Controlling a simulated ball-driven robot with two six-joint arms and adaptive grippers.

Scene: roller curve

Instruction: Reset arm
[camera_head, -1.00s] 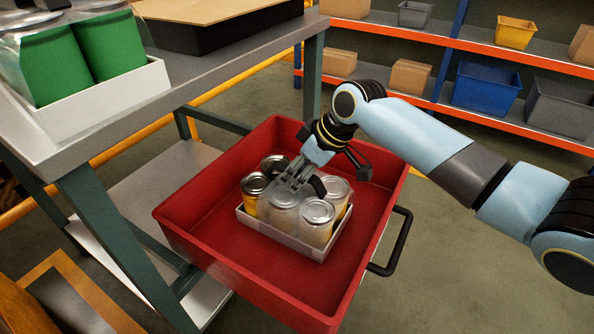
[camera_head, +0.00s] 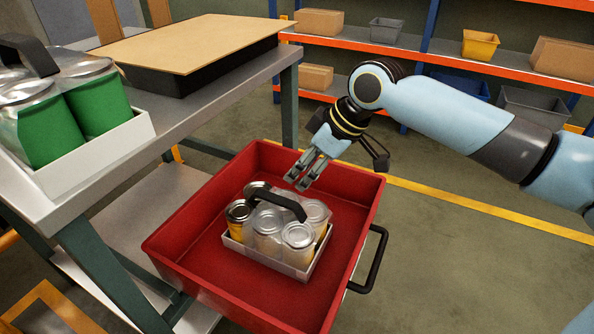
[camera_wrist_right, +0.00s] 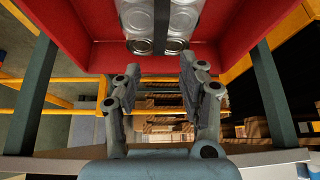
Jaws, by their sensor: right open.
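My right gripper (camera_head: 305,170) is open and empty, raised above and behind the can pack in the head view. In the right wrist view its two fingers (camera_wrist_right: 158,85) stand apart with nothing between them. The can pack (camera_head: 278,237) has several silver-topped cans in a white tray with a black handle (camera_head: 275,203). It sits inside the red bin (camera_head: 185,262), apart from the gripper. The cans also show at the top of the right wrist view (camera_wrist_right: 158,20). My left gripper is not in view.
A grey table (camera_head: 190,110) at the left holds a pack of green cans (camera_head: 60,125) and a black box with a tan board (camera_head: 200,42). Orange-edged shelves (camera_head: 380,50) with bins stand behind. The bin's black handle (camera_head: 375,262) sticks out right. Floor to the right is clear.

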